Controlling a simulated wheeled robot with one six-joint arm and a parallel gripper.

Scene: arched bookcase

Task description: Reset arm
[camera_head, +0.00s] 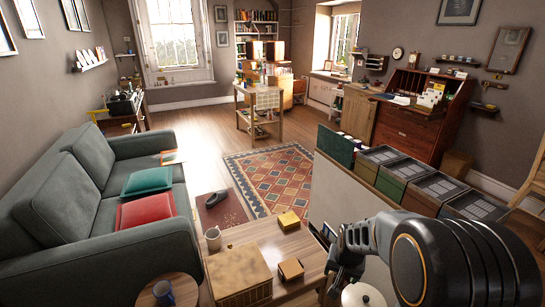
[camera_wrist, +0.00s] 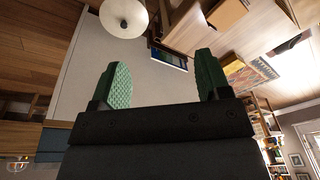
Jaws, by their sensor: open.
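My gripper shows in the wrist view (camera_wrist: 163,78) with its two green padded fingers spread wide apart. Nothing is between the fingers; a pale flat surface lies behind the gap. In the camera_head view my arm comes in from the lower right, its dark rounded link (camera_head: 410,270) large in front. My gripper end (camera_head: 343,265) hangs to the left of that link, beside the right side of the low wooden table (camera_head: 225,238). The fingertips are hard to make out there.
A white round object (camera_head: 362,295) is close below my arm and also shows in the wrist view (camera_wrist: 123,17). A white-sided unit with dark-topped boxes (camera_head: 385,153) stands just behind the arm. A grey sofa (camera_head: 60,200) is left. The patterned rug (camera_head: 270,178) is mostly clear.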

